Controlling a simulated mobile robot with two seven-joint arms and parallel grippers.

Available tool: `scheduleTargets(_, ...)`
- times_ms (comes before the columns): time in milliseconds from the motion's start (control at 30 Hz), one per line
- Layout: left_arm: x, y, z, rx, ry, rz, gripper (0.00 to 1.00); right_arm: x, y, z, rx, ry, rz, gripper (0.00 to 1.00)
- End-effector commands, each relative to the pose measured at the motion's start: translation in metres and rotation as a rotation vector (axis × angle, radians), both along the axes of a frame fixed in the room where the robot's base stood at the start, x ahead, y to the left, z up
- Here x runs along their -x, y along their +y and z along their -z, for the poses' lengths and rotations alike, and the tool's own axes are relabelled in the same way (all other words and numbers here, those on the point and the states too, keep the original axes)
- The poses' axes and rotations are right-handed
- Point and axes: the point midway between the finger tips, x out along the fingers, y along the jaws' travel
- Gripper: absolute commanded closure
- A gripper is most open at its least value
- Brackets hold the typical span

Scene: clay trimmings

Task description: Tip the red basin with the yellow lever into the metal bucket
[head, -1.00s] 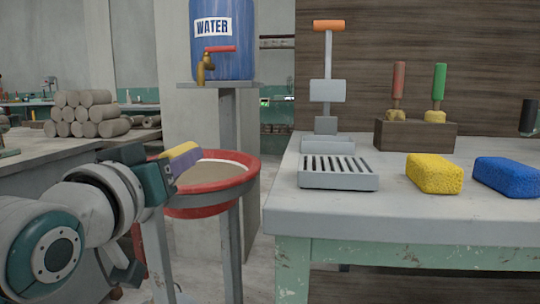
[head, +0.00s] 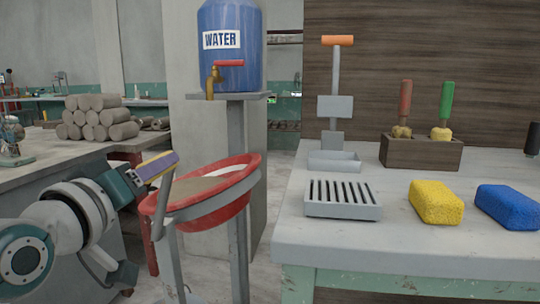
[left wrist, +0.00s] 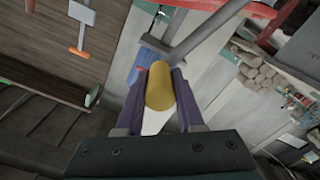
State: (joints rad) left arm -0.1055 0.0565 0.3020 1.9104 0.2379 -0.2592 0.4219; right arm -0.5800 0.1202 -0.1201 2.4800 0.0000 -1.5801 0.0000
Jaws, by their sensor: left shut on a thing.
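The red basin (head: 242,168) hangs in a grey stand left of the workbench in the head view, with brownish-grey contents inside. It is tilted, its left side low and its right side high. The yellow lever (left wrist: 160,90) shows as a yellow cylinder on a grey bar in the left wrist view. My left gripper (head: 156,168) is shut on this lever, its purple fingers (left wrist: 161,84) on either side of it. In the head view the gripper hides most of the lever. I do not see the metal bucket. My right gripper is not in view.
A blue water barrel (head: 230,62) with a tap stands on a shelf behind the basin. The workbench (head: 420,232) at right holds a slotted grey tray (head: 343,212), a yellow sponge (head: 436,203) and a blue sponge (head: 508,208). Clay rolls (head: 95,118) are stacked at left.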

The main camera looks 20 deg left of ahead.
Motion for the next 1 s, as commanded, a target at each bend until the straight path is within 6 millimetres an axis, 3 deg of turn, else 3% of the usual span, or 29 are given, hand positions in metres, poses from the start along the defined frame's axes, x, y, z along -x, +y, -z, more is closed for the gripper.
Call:
scheduleTargets(300,0.005,0.022,-0.008,0.121,-0.035,-0.004,1.0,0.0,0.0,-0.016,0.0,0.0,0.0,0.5)
scheduleTargets(800,0.006,0.026,-0.007,0.147,-0.04,-0.004,1.0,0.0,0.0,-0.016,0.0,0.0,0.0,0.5)
scheduleTargets(833,0.006,0.026,-0.007,0.147,-0.04,-0.004,0.62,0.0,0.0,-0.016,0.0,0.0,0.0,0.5)
scheduleTargets(1000,0.006,0.026,-0.007,0.147,-0.039,-0.002,0.43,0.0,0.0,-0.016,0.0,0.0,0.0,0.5)
